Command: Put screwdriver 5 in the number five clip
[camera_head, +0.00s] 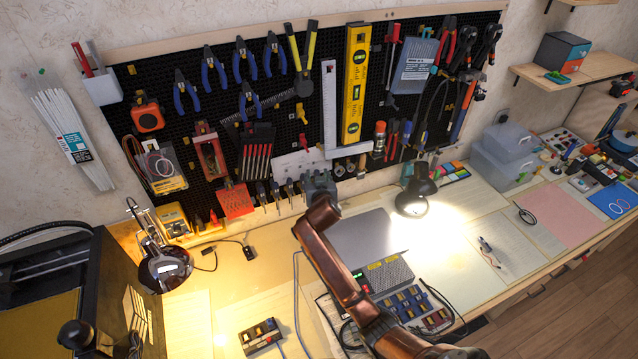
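A row of several small screwdrivers (276,193) hangs upright at the lower edge of the black pegboard, below the white plate (299,164). Their numbers are too small to read, so I cannot tell which is screwdriver 5. The number five clip cannot be made out either. My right gripper (318,184) is at the right end of this row, close in front of the board. The wrist and copper arm hide its fingertips, and whether it holds a screwdriver cannot be seen. My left gripper is not in view.
A lit black desk lamp (417,190) stands right of my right arm. A second lamp (163,262) is at the left. A level (354,85) and a white square (331,108) hang above my gripper. A grey power box (385,276) sits beside my arm.

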